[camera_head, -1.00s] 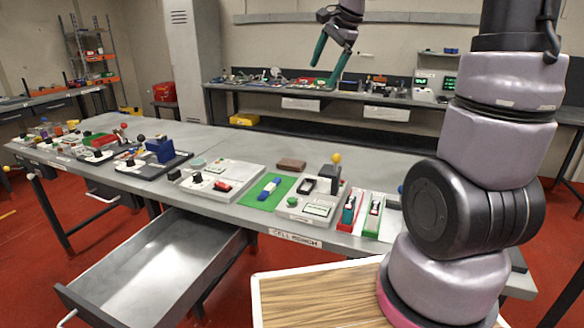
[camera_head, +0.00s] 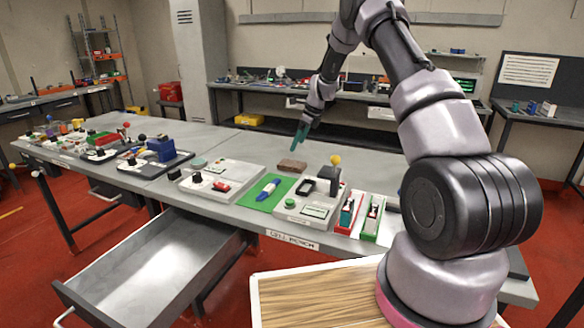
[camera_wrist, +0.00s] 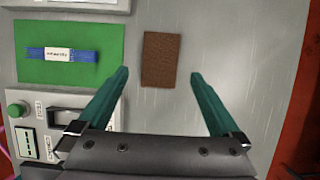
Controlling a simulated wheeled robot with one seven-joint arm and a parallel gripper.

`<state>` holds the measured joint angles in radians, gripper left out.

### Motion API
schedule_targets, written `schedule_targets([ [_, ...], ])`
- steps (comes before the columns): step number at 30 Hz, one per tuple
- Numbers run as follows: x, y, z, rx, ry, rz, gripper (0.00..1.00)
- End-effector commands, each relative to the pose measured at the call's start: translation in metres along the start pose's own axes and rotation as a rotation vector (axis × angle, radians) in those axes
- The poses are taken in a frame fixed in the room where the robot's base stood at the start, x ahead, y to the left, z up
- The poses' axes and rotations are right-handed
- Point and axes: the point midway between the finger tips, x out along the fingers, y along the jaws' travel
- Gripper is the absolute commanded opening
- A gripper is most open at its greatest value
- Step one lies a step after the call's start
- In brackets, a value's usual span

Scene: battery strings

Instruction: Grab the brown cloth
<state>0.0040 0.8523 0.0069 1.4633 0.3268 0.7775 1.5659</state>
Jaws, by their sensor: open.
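The brown cloth (camera_head: 291,166) is a small folded rectangle lying flat on the grey bench top, behind the green mat. In the wrist view the cloth (camera_wrist: 161,60) lies ahead of and between my open green fingers, apart from both and a little nearer the left fingertip. My gripper (camera_head: 300,134) is above the bench near the cloth, pointing down, and the wrist view also shows its fingers (camera_wrist: 160,73) spread wide with nothing between them.
A tester box with a yellow-knobbed lever (camera_head: 335,160) stands close by. An open drawer (camera_head: 150,270) juts out below the bench (camera_head: 230,150). Bare bench surrounds the cloth's far side.

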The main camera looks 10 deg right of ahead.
Motion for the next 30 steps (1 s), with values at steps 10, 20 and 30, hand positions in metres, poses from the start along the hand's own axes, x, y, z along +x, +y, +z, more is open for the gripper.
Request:
schedule_targets([
  [10, 0.047, 0.000, 0.000, 0.000, 0.000, 0.001, 1.00],
  [20, 0.088, -0.001, 0.001, 0.000, 0.001, 0.003, 1.00],
  [30, 0.100, -0.001, 0.002, -0.001, 0.000, 0.001, 1.00],
])
